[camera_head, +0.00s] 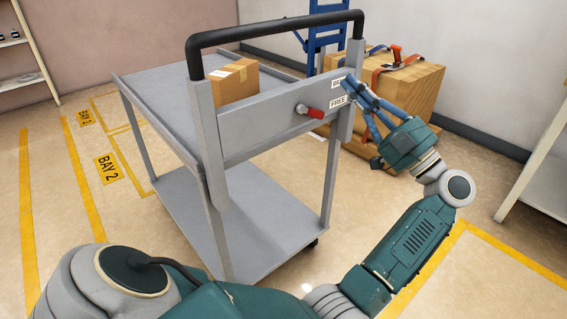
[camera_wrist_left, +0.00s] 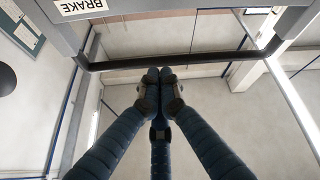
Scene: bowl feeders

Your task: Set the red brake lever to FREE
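The red brake lever (camera_head: 314,113) sits on a grey pivot on the end panel of the grey cart (camera_head: 262,128). It points right and slightly down, with its tip just below and left of the FREE label (camera_head: 338,102). The BRAKE label (camera_head: 336,83) is above that and also shows in the left wrist view (camera_wrist_left: 80,6). My left gripper (camera_head: 349,86) is at the panel's right end, beside the labels and apart from the lever. In the left wrist view its blue fingertips (camera_wrist_left: 159,75) meet with nothing visible between them. My right gripper is not in view.
The cart's black push handle (camera_head: 275,30) arches above the panel. A cardboard box (camera_head: 234,82) stands on the cart's top. A strapped wooden crate (camera_head: 415,85) and a blue hand truck (camera_head: 326,30) stand behind. Floor left of the cart is clear.

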